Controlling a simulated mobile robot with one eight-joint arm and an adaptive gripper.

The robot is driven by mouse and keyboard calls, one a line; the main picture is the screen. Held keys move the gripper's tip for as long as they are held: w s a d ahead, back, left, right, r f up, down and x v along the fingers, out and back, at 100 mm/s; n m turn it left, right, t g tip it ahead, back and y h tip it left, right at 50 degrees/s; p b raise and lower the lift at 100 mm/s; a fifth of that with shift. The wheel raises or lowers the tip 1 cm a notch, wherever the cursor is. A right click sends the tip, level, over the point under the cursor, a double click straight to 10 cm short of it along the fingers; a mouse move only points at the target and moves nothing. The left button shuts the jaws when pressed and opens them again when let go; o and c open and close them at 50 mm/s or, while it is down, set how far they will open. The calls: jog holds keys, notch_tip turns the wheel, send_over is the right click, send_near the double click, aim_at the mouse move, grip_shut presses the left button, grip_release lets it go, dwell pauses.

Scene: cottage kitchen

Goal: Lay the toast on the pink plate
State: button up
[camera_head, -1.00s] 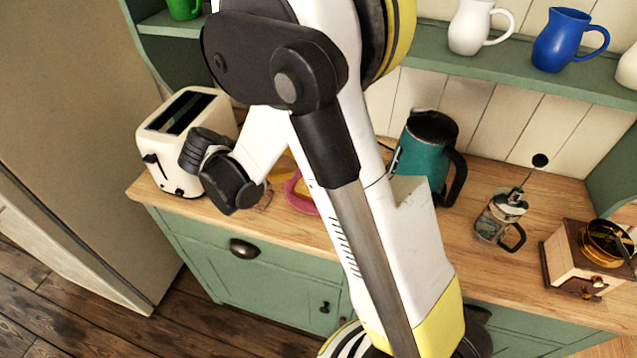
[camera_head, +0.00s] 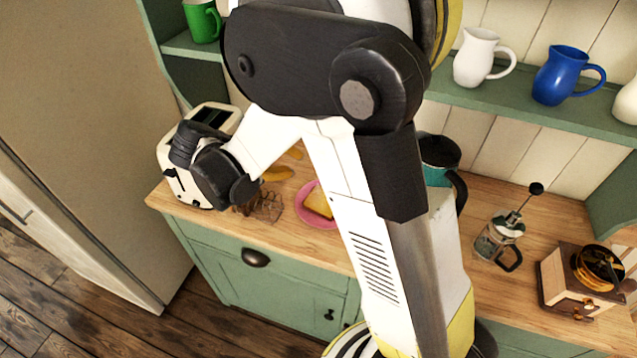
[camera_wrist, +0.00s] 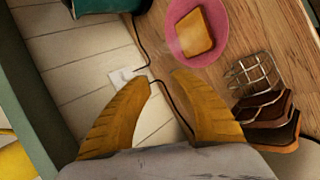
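The pink plate (camera_head: 303,210) lies on the wooden counter, partly hidden by my arm in the head view. A golden slice of toast (camera_head: 318,202) lies flat on it. The wrist view shows the toast (camera_wrist: 196,33) inside the plate's rim (camera_wrist: 221,22). My gripper (camera_head: 288,163) is left of the plate and further back, over the counter.
A wire toast rack (camera_wrist: 252,75) with dark slices (camera_wrist: 277,120) stands beside the plate. The cream toaster (camera_head: 215,113) is left, partly behind my wrist. A teal kettle (camera_head: 438,160), French press (camera_head: 497,240) and coffee grinder (camera_head: 570,275) stand right. Jugs line the shelf above.

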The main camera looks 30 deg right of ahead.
jog(key=shift+f, duration=0.1)
jog(key=s+a+t+y+b, duration=0.2)
jog(key=s+y, duration=0.1)
jog(key=s, duration=0.2)
jog(key=s+a+m+t+y+b, duration=0.1)
jog(key=s+a+t+y+b, duration=0.1)
jog(key=s, duration=0.3)
jog(key=s+a+r+t+y+b, duration=0.1)
jog(key=s+a+y+b, duration=0.1)
jog(key=s+y+b, duration=0.1)
jog(key=shift+s+a+m+t+y, duration=0.3)
jog(key=shift+s+t+y, duration=0.1)
jog(key=shift+s+y, duration=0.55)
